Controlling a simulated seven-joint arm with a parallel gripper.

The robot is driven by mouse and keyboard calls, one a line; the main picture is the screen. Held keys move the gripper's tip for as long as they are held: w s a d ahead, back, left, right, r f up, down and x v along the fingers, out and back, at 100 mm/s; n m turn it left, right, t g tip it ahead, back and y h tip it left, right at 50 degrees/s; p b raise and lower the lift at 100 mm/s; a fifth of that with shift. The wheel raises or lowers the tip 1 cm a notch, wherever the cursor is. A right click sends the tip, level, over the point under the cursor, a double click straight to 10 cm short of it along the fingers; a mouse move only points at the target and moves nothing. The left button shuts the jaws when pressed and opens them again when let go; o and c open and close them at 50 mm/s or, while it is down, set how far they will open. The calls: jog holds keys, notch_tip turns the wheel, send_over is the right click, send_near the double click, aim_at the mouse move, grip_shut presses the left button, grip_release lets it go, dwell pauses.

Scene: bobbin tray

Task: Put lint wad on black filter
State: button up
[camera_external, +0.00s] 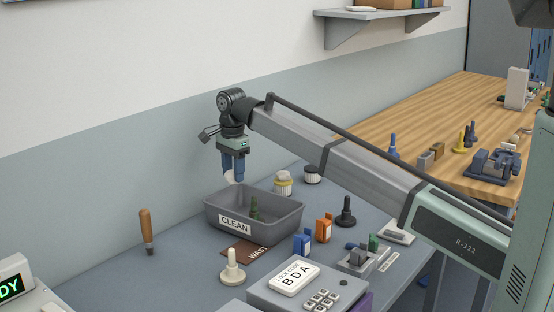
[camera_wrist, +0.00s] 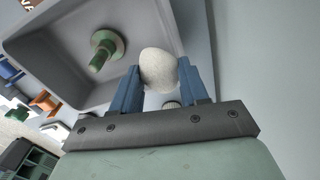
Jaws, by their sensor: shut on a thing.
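My gripper (camera_external: 235,172) is shut on the lint wad (camera_wrist: 158,68), a pale speckled egg-shaped lump between the blue fingers. The lint wad (camera_external: 230,177) also shows in the external view, above the back left rim of the grey CLEAN bin. The black filter (camera_external: 312,175), a short cylinder with a white ribbed side and black parts, stands on the bench behind the bin. It is to the right of my gripper and apart from it. In the wrist view a small ribbed round thing shows partly behind the fingers; I cannot tell which filter it is.
The CLEAN bin (camera_external: 291,220) holds a green spool-like piece (camera_external: 254,210). A yellow-banded filter (camera_external: 283,186) stands left of the black filter. A black peg (camera_external: 346,213), an orange block (camera_external: 324,228) and a blue block (camera_external: 302,243) stand right of the bin.

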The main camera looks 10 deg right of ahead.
jog(key=w+d, duration=0.4)
jog(key=d, duration=0.1)
jog(key=w+d+r+m, duration=0.1)
jog(key=w+d, duration=0.2)
jog(key=d, duration=0.1)
jog(key=w+d+m, duration=0.1)
jog(key=w+d, duration=0.3)
jog(key=d, duration=0.1)
jog(key=shift+w+d+r, duration=0.3)
jog(key=shift+w, duration=0.05)
notch_tip(320, 180, up, 3)
send_over(313, 168)
jog(key=shift+w+f+n, duration=0.1)
jog(key=shift+f+n, duration=0.55)
jog(key=shift+f, duration=1.05)
jog(key=shift+w+f+n, duration=0.1)
jog(key=shift+f+n, duration=0.5)
jog(key=shift+f, duration=1.15)
jog(key=shift+f+n, duration=0.65)
jog(key=shift+f, duration=1.05)
jog(key=shift+f, duration=0.1)
jog(key=o, duration=1)
notch_tip(313, 168, up, 12)
jog(key=shift+r, duration=0.1)
